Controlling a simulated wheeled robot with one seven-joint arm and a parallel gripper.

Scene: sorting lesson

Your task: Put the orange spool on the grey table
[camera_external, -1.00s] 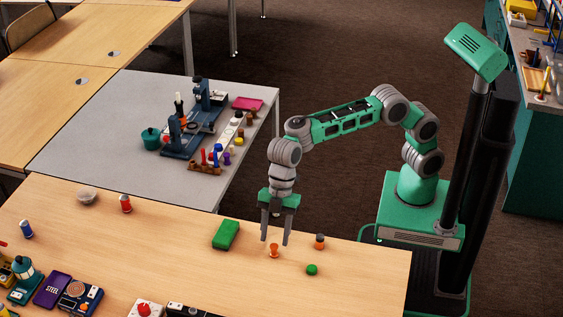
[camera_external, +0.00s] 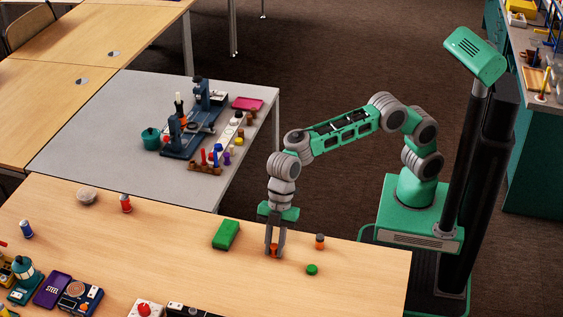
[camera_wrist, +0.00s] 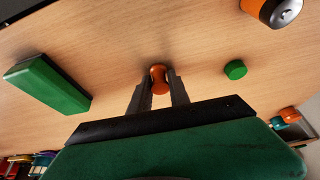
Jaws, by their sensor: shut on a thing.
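The orange spool (camera_external: 274,250) stands on the wooden table (camera_external: 180,245), between the fingers of my gripper (camera_external: 274,251). My gripper points down and is shut on the spool, partly hiding it in the external view. In the wrist view the spool (camera_wrist: 158,78) shows between the two dark fingertips of my gripper (camera_wrist: 158,88). The grey table (camera_external: 90,135) is at the upper left in the external view, beyond the wooden table.
A green block (camera_external: 226,235) lies left of my gripper. A green disc (camera_external: 312,269) and an orange-and-dark cylinder (camera_external: 320,241) are to its right. Blue equipment (camera_external: 182,140), a teal pot (camera_external: 151,138) and a pink tray (camera_external: 248,103) occupy the grey table; its left and front parts are clear.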

